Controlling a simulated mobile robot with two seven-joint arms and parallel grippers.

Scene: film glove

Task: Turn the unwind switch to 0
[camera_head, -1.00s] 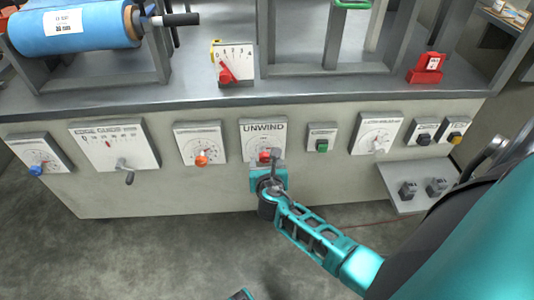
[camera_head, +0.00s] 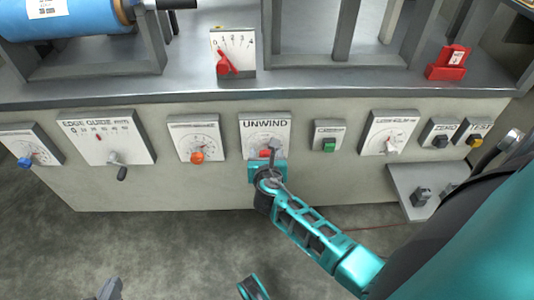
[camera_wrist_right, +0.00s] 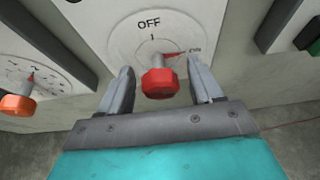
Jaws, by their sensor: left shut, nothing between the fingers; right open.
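The UNWIND panel (camera_head: 265,124) is a white plate on the machine's front. Its red knob (camera_wrist_right: 160,83) sits low on a round dial (camera_wrist_right: 153,44) in the right wrist view. A red pointer (camera_wrist_right: 174,54) points right, towards a small label I cannot read well; OFF is printed at the top. My right gripper (camera_wrist_right: 161,70) is open, with one finger on each side of the knob and gaps visible. In the head view my right gripper (camera_head: 270,157) covers much of the knob. My left gripper (camera_head: 110,290) is shut and empty, partly visible at the bottom edge.
Beside UNWIND are a dial with an orange knob (camera_head: 197,157) on the left and a green-button panel (camera_head: 329,144) on the right. The edge guide crank (camera_head: 120,172) sticks out further left. A small shelf (camera_head: 404,186) juts out at right. Floor below is clear.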

